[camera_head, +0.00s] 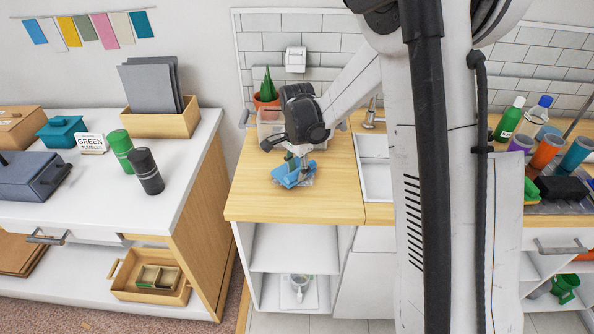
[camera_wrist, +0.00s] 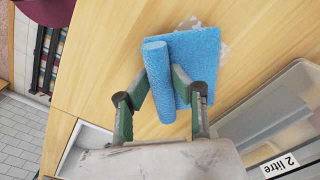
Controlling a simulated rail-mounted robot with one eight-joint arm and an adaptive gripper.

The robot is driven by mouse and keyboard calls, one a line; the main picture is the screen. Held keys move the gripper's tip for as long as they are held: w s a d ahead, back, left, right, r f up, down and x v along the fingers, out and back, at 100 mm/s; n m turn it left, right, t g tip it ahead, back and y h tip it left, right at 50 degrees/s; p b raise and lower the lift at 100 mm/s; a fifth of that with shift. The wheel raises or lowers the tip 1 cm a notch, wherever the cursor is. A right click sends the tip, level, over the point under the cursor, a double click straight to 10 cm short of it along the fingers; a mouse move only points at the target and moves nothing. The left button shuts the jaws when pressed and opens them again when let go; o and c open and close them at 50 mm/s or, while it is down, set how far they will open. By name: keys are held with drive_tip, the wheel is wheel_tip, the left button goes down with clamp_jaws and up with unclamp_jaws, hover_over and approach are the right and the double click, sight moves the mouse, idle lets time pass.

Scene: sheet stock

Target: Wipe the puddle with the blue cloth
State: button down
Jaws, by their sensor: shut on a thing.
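The blue cloth (camera_head: 288,173) is on the wooden counter left of the sink, under my gripper (camera_head: 303,158). In the wrist view the cloth (camera_wrist: 197,62) has a rolled or folded edge, and my gripper (camera_wrist: 178,88) is shut on that part with its green-sided fingers. The rest of the cloth spreads flat over the counter. The puddle (camera_wrist: 190,23) shows as a pale, glossy patch at the cloth's upper edge, with another bit at its right side. Most of the puddle is hidden under the cloth. In the head view its rim shows only faintly.
A clear bin (camera_head: 270,125), labelled "2 litre" in the wrist view (camera_wrist: 295,120), stands close behind the cloth. A potted plant (camera_head: 266,94) is behind it. The sink (camera_head: 374,165) lies to the right. The counter's front part (camera_head: 290,208) is clear.

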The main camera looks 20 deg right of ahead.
sight(283, 173)
drive_tip(key=shift+f+b, duration=0.5)
drive_tip(key=shift+f, duration=0.1)
drive_tip(key=shift+w+a+b, duration=0.25)
drive_tip(key=shift+w+a, duration=0.6)
drive_tip(key=shift+w, duration=0.25)
drive_tip(key=shift+w+a+b, duration=0.2)
drive_tip(key=shift+w+a, duration=0.6)
drive_tip(key=shift+w, duration=0.25)
drive_tip(key=shift+s+a+b, duration=0.25)
drive_tip(key=shift+s+b, duration=0.05)
drive_tip(key=shift+s, duration=0.45)
drive_tip(key=shift+s+a+b, duration=0.25)
drive_tip(key=shift+s, duration=0.45)
drive_tip(key=shift+d, duration=0.1)
drive_tip(key=shift+s+d+b, duration=0.2)
drive_tip(key=shift+s+d, duration=0.3)
drive_tip(key=shift+d, duration=0.9)
drive_tip(key=shift+s+d+b, duration=0.2)
drive_tip(key=shift+s+d, duration=0.25)
drive_tip(key=shift+d, duration=0.95)
drive_tip(key=shift+s+d+b, duration=0.2)
drive_tip(key=shift+s+d, duration=0.3)
drive_tip(key=shift+d, duration=0.9)
